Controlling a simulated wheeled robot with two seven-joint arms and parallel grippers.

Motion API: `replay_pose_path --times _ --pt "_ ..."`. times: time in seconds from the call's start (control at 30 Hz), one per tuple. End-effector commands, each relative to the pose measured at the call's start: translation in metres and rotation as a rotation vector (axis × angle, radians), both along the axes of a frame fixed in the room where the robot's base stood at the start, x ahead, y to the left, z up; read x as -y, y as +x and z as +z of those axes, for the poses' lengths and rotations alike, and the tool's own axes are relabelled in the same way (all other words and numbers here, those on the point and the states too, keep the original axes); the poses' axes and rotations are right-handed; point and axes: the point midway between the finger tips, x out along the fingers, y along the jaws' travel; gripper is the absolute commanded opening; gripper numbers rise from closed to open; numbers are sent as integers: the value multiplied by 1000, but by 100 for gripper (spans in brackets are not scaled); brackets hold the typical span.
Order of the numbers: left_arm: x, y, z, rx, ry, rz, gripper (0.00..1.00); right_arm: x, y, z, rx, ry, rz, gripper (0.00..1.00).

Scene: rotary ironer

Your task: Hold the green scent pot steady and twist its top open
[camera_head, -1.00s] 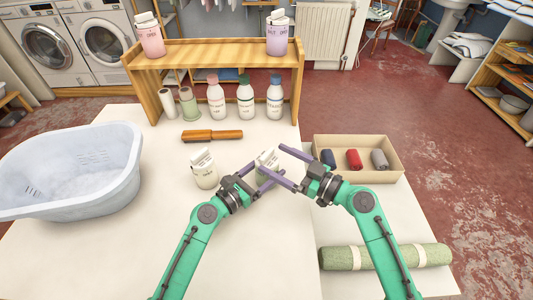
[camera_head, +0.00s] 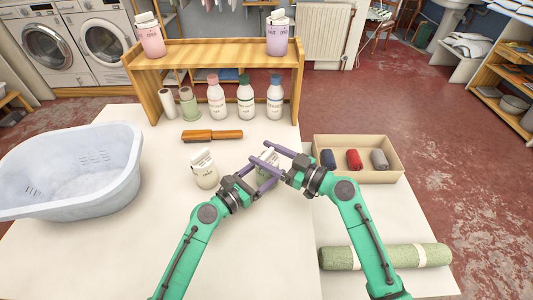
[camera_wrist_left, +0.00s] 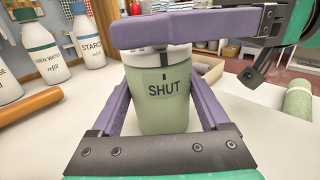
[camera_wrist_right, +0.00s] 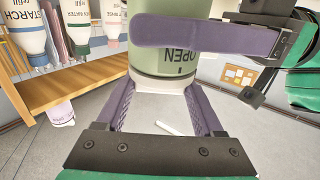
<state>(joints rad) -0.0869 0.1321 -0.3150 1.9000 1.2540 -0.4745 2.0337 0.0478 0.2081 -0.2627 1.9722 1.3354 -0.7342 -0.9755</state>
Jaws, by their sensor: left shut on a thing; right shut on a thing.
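The green scent pot (camera_wrist_left: 165,105) stands upright between my grippers, its body marked SHUT in the left wrist view and OPEN in the right wrist view (camera_wrist_right: 172,58). My left gripper (camera_head: 265,172) is shut on the green body, one finger on each side. My right gripper (camera_head: 259,151) is shut on the pale top (camera_wrist_right: 158,84), above the left fingers. One right finger crosses in front of the top in the left wrist view. In the head view the fingers hide most of the pot.
A pale pot (camera_head: 205,174) stands close left of my left gripper. A tub (camera_head: 75,170) is at left, a box of rolls (camera_head: 390,148) at right. Several bottles (camera_head: 246,100) stand under the wooden shelf (camera_head: 215,52).

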Motion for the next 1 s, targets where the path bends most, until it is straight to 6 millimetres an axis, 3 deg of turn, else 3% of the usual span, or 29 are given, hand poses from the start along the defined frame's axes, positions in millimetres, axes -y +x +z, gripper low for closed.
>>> replay_pose_path --times 0.27,1.0 --pt "0 0 1 1 0 -1 12 0 1 -2 -4 -7 131 14" --pt "1 0 1 3 -1 -3 12 1 2 0 1 -4 695 14"
